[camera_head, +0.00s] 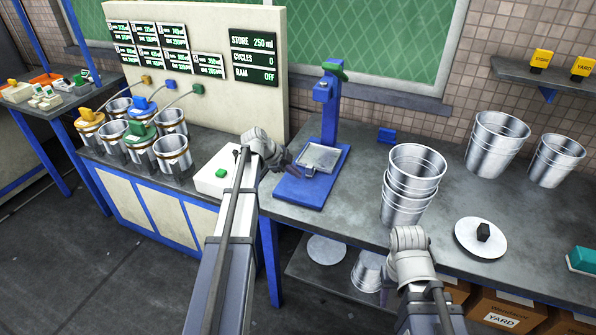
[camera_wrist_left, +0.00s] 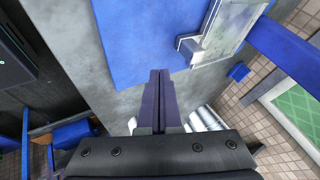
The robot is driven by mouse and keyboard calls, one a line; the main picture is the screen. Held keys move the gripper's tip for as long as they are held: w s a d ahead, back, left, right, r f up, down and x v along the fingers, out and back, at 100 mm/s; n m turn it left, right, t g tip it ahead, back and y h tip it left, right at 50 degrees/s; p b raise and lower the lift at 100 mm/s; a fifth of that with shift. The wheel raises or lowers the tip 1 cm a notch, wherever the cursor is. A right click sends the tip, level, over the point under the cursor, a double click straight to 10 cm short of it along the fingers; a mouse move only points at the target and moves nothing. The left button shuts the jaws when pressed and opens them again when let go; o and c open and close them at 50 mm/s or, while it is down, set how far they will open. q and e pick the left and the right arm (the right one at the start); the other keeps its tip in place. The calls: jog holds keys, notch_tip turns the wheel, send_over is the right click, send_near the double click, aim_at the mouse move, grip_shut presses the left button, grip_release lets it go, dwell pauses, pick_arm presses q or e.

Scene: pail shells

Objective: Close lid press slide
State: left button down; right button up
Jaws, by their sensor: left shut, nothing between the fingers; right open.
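The lid press (camera_head: 328,100) is a blue column on a blue base plate (camera_head: 297,190), with a green part on top. A square metal slide (camera_head: 320,157) lies on the base, with a small grey handle block (camera_head: 309,171) at its front edge. In the left wrist view the slide (camera_wrist_left: 232,35) and its handle (camera_wrist_left: 190,47) lie beyond my fingertips. My left gripper (camera_head: 292,168) is shut and empty, just left of the slide and its handle; its closed fingers (camera_wrist_left: 160,75) show in the wrist view, apart from the handle. My right gripper (camera_head: 385,290) is open, low at the bench's front edge.
A stack of metal pails (camera_head: 412,185) stands right of the press. A round lid (camera_head: 481,238) with a black knob lies further right, and two pails (camera_head: 497,143) stand behind. A white box with a green button (camera_head: 220,173) sits left of the press.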

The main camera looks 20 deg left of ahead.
pick_arm(q)
jog(key=p+v, duration=0.4)
jog(key=v, duration=0.3)
jog(key=shift+p, duration=0.35)
jog(key=shift+a, duration=0.1)
jog(key=s+d+f+n+g+y, duration=0.1)
jog(key=s+d+f+n+g, duration=0.15)
jog(key=s+d, duration=0.55)
jog(key=s+d+f+n+g+y, duration=0.1)
jog(key=s+d+n+g, duration=0.15)
jog(key=d, duration=0.95)
jog(key=s+d+n+y, duration=0.2)
jog(key=s+d+n, duration=0.2)
jog(key=s, duration=0.4)
jog(key=s+d+n+g+y, duration=0.1)
jog(key=s+d+n, duration=0.3)
jog(key=s, duration=0.4)
jog(key=shift+s+d+f+y, duration=0.3)
jog(key=shift+d+f+y, duration=0.15)
jog(key=shift+d, duration=0.35)
